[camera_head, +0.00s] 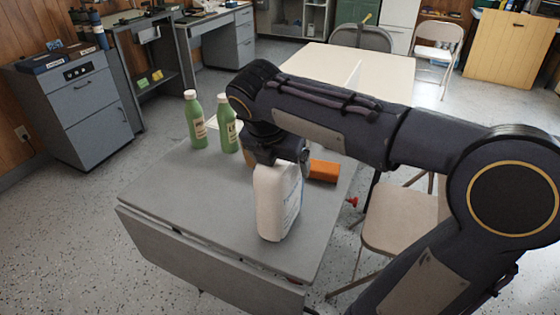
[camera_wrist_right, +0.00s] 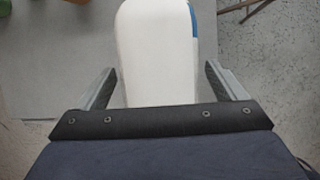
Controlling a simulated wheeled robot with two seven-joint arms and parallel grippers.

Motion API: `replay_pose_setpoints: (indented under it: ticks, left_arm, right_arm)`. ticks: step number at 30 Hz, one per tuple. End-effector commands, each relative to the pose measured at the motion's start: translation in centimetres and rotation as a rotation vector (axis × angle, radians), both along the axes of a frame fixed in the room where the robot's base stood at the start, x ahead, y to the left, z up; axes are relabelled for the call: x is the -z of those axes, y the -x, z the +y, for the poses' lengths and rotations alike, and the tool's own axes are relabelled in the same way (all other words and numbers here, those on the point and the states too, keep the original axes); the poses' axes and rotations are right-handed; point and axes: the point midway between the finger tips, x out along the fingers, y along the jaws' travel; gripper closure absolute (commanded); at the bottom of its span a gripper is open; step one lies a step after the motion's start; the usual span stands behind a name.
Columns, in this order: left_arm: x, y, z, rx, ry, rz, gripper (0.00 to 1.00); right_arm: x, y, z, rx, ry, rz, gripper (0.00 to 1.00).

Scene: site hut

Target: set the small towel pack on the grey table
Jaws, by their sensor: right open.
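A white pack with rounded edges and a blue-marked label (camera_head: 278,205), which I take for the small towel pack, stands upright on the grey table (camera_head: 180,205) near its front right part. My right gripper (camera_head: 278,160) is above it, pointing down, and hides its top in the head view. In the right wrist view the pack (camera_wrist_right: 157,50) lies between the two fingers of the open gripper (camera_wrist_right: 158,80), with a narrow gap on each side. My left gripper is not in view.
Two green bottles (camera_head: 195,120) (camera_head: 228,125) stand at the back of the grey table. An orange object (camera_head: 322,170) lies behind the pack, partly hidden by my arm. The table's left and front are clear. A folding chair (camera_head: 395,220) stands to the right.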

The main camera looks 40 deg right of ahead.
Motion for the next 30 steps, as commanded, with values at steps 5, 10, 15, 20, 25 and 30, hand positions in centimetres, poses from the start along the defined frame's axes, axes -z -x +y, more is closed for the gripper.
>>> replay_pose_setpoints:
  ticks: [5, 10, 15, 20, 25, 30]
  left_arm:
    - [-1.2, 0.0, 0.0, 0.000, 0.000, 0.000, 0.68]
    - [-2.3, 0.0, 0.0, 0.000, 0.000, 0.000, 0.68]
    - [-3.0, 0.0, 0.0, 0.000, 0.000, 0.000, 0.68]
    - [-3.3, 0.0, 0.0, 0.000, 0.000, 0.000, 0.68]
    - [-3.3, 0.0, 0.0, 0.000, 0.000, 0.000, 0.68]
    - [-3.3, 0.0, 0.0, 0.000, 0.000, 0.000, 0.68]
  right_arm:
    - [-3.4, 0.5, 1.2, -0.003, 0.000, -0.006, 0.09]
    - [-6.9, 1.1, 2.5, -0.004, 0.000, -0.005, 0.09]
    - [-9.4, 1.6, 3.4, -0.002, -0.001, -0.003, 0.09]
    - [-10.5, 1.9, 3.8, -0.001, 0.000, -0.003, 0.09]
    - [-10.6, 2.0, 3.9, 0.001, -0.001, -0.001, 0.09]
    - [-10.6, 2.0, 3.9, 0.000, 0.000, -0.001, 0.09]
